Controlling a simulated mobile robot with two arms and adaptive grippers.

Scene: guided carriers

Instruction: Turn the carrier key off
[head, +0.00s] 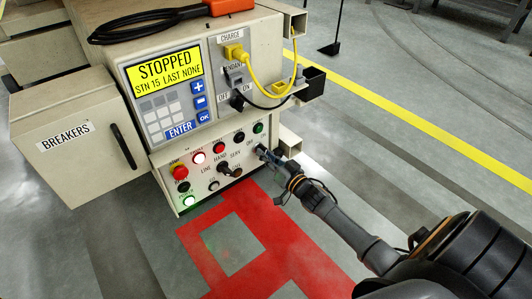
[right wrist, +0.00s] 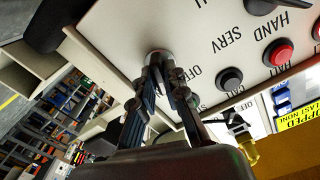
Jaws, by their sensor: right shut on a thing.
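The carrier (head: 165,185) stands at the upper left of the head view, with a white control panel low on its front. The key switch (right wrist: 158,55) is at the panel's right end, beside an OFF label; in the head view it is mostly hidden by the fingers. My right gripper (head: 268,156) reaches it from the lower right. In the right wrist view the gripper (right wrist: 166,84) has both fingers closed on the key at the panel face. The key's exact turn is hard to tell. My left gripper is not in view.
The display (head: 163,70) reads STOPPED, STN 15, LAST NONE. Lit buttons, a red button (head: 179,171) and a selector lever (head: 225,169) sit left of the key. A yellow charge cable (head: 251,72) hangs above. Bracket tubes (head: 290,144) stick out close right.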

